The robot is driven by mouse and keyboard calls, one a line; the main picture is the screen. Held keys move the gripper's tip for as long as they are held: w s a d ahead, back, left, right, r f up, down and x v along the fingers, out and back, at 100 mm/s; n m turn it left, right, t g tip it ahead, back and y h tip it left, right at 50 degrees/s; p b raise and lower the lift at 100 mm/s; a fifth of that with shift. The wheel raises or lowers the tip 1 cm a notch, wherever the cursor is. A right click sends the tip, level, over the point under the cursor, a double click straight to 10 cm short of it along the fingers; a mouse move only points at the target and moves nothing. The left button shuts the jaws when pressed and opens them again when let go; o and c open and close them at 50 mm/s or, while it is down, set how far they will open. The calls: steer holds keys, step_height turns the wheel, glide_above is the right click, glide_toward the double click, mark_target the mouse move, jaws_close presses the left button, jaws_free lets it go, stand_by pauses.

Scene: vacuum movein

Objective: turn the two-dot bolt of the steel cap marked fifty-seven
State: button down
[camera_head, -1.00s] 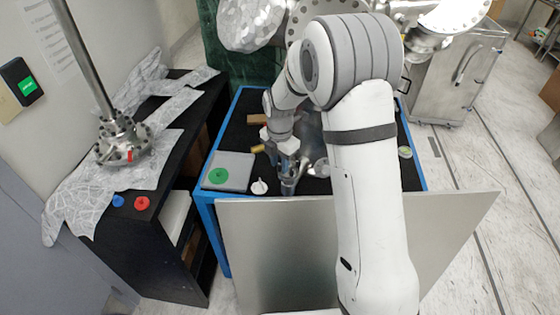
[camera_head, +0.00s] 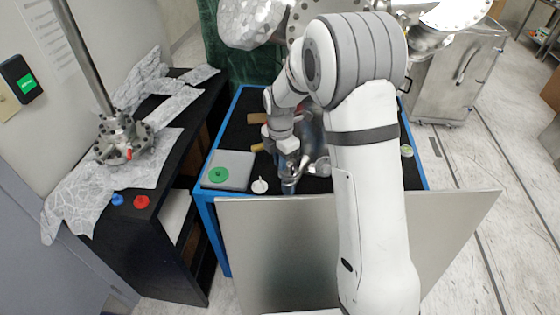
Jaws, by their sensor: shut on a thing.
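My gripper (camera_head: 289,182) points down at the front part of the blue-framed black table. It is shut on a small grey thing at its fingertips, too small and covered to name surely. A shiny steel piece (camera_head: 319,167) lies just right of the gripper, partly hidden by my arm. It may be the steel cap. The marking fifty-seven, the dots and the bolts cannot be made out at this size.
A grey box with a green disc (camera_head: 217,174) and a small white piece (camera_head: 260,186) are left of the gripper. A grey panel (camera_head: 275,250) stands in front of the table. A black bench (camera_head: 165,245) at left holds a steel flange (camera_head: 124,140) and blue and red knobs.

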steer(key=m+b, duration=0.2)
steer(key=m, duration=0.4)
steer(key=m+b, duration=0.1)
steer(key=m, duration=0.5)
stand_by(0.5)
steer(key=c, duration=1.4)
jaws_free()
steer(key=shift+c, duration=0.2)
steer(key=shift+r+b, duration=0.5)
steer(key=shift+r, duration=3.45)
